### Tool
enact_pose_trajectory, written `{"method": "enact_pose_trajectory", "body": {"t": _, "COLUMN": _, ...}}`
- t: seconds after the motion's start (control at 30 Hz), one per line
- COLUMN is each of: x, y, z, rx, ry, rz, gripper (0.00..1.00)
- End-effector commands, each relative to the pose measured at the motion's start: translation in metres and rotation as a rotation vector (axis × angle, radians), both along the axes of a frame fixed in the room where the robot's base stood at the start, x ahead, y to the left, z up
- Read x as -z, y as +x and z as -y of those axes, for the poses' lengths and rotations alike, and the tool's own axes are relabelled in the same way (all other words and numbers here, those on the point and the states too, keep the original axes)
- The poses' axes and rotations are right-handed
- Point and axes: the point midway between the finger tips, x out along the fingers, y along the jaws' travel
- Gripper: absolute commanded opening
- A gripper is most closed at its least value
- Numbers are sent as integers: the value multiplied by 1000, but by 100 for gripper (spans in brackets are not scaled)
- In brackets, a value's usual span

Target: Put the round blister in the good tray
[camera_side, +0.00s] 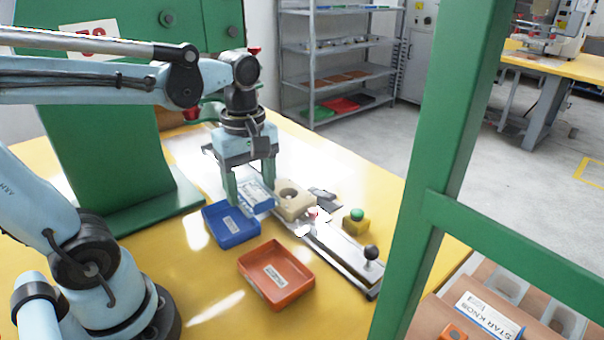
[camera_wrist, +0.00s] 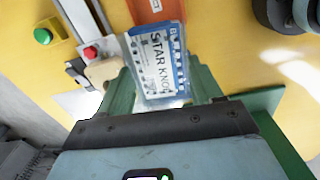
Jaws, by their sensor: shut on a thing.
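My gripper (camera_side: 250,190) is shut on a blister pack (camera_side: 258,198) with a blue-edged white card. In the wrist view the card of the pack (camera_wrist: 157,62) reads "STAR KNO…" between my fingers (camera_wrist: 163,92); the shape of its bubble cannot be made out. The pack is tilted, at the back right edge of a blue tray (camera_side: 231,225), partly over it; contact is unclear. The blue tray's label is too small to read. An orange tray (camera_side: 274,274) is in front; in the wrist view its label (camera_wrist: 156,6) ends in "CT". Both trays look empty.
A beige block with a round hole (camera_side: 292,201) stands right of the pack, on a rail with a black ball knob (camera_side: 371,252). A green button on a yellow box (camera_side: 355,221) is farther right. A green post (camera_side: 440,150) crosses the foreground. A bin (camera_side: 500,300) holds other packs.

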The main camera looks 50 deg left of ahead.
Motion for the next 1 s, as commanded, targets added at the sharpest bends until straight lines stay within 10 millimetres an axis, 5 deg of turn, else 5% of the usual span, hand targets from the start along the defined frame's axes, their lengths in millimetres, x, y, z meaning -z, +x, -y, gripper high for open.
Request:
{"method": "enact_pose_trajectory", "body": {"t": 0.23, "x": 11, "y": -8, "z": -10, "rx": -1, "ry": 0, "rz": 0, "gripper": 45}}
{"method": "enact_pose_trajectory", "body": {"t": 0.7, "x": 65, "y": -2, "z": -99, "rx": 0, "ry": 0, "rz": 0, "gripper": 45}}
{"method": "enact_pose_trajectory", "body": {"t": 1.0, "x": 78, "y": -2, "z": -114, "rx": 5, "ry": 0, "rz": 0, "gripper": 45}}
